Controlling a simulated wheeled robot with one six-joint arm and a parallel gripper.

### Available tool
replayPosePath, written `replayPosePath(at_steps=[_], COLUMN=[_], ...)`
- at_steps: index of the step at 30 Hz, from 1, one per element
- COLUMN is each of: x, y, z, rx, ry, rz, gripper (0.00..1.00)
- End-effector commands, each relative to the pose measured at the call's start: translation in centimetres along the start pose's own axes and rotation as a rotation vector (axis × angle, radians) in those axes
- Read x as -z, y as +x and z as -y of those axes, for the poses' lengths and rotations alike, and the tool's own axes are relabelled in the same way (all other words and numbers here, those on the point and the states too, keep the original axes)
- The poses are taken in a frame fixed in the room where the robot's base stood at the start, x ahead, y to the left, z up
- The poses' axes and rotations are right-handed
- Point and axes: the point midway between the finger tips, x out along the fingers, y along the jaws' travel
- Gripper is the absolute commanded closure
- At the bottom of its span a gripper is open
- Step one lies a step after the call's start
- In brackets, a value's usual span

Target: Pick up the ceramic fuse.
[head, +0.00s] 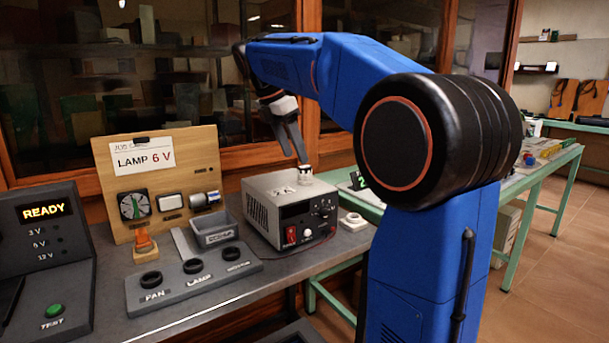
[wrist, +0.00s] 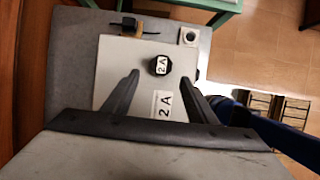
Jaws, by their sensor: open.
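A small dark-sided piece with a white face marked 2A, which looks like the ceramic fuse (wrist: 160,65), stands on the grey power supply box (wrist: 118,62). In the head view the fuse (head: 305,173) shows as a small pale piece on the box top (head: 268,184). My gripper (head: 302,157) points down just above it. In the wrist view the open fingers of my gripper (wrist: 160,82) lie left and right of the fuse, with nothing between them touching it. A flat 2A label is on the box top nearer the wrist camera.
A white block with a round hole (head: 352,221) lies right of the box. A grey bin (head: 213,230) and a holder with several round sockets (head: 195,276) stand to its left. The lamp board (head: 160,180) is behind them. A test console (head: 45,240) stands far left.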

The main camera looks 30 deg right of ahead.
Motion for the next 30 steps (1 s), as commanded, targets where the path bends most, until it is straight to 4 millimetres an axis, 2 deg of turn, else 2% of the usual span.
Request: replayPosePath(at_steps=[7,16,26,30], x=[-0.3,-0.8,-0.8,-0.8], y=[1.6,5.3,5.8,5.8], z=[0.1,0.2,0.1,0.1], rx=[0.001,0.002,0.0,0.0], ry=[0.002,0.001,0.0,0.0], rz=[0.0,0.0,0.0,0.0], gripper=[0.48,0.48,0.48,0.81])
